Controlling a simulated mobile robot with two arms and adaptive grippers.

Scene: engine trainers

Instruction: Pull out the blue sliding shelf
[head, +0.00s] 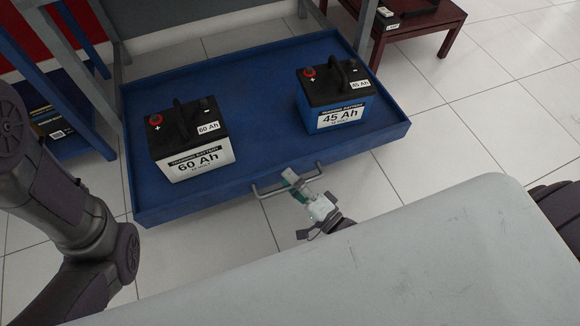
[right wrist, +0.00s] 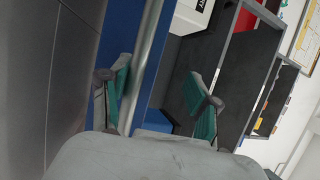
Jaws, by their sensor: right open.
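The blue sliding shelf (head: 255,125) is a flat tray with a low rim, standing out in front of the rack's uprights. A grey bar handle (head: 268,192) is fixed to its front edge. My right gripper (head: 297,184) is at the right part of this handle. In the right wrist view, the gripper (right wrist: 160,88) is open, with teal pads on its fingers. The handle bar (right wrist: 149,55) runs between the fingers, closer to the left one; contact is unclear. The blue shelf front (right wrist: 118,30) shows behind the bar. My left gripper is out of view.
A white 60 Ah battery (head: 200,158) and a blue 45 Ah battery (head: 335,114) stand on the shelf. A dark red table (head: 420,35) is at the upper right. Tiled floor (head: 470,120) lies clear to the right. My pale base top fills the bottom.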

